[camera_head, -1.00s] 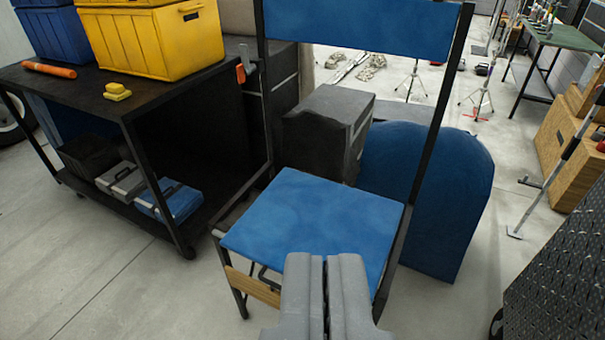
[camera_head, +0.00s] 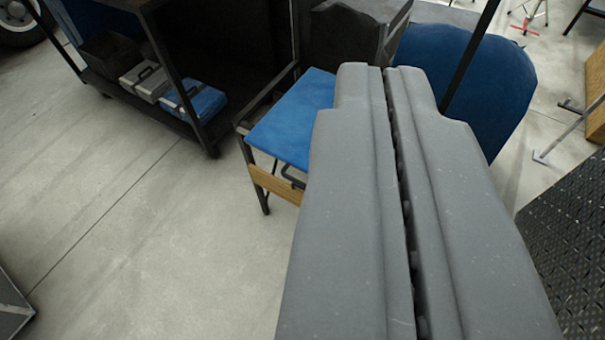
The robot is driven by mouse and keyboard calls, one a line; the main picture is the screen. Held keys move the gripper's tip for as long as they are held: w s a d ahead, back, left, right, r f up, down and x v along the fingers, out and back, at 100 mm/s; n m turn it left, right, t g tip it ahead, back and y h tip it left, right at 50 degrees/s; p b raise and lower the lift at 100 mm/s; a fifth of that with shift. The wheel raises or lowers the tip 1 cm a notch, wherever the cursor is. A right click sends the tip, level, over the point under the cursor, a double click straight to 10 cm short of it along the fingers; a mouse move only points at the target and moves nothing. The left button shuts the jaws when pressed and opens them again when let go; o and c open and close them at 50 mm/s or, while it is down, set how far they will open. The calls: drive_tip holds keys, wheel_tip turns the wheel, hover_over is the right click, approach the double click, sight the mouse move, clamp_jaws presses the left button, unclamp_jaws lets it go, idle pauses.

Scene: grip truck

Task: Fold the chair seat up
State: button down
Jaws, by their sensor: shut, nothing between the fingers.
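The chair's blue seat (camera_head: 290,120) lies flat, folded down, on a dark metal frame with a wooden strip (camera_head: 272,183) under its front edge. My gripper (camera_head: 376,70) is shut and empty. It is large in the foreground and covers the right part of the seat and much of the chair's frame. I cannot tell how far its tips are from the seat.
A black cart (camera_head: 185,125) with a blue case (camera_head: 195,103) and a grey case (camera_head: 146,82) on its lower shelf stands to the left. A blue rounded panel (camera_head: 505,85) is behind at right. Dark tread plate (camera_head: 570,225) is at right.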

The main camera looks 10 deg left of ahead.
drive_tip(key=c, duration=2.1)
unclamp_jaws()
drive_tip(key=shift+c, duration=0.2)
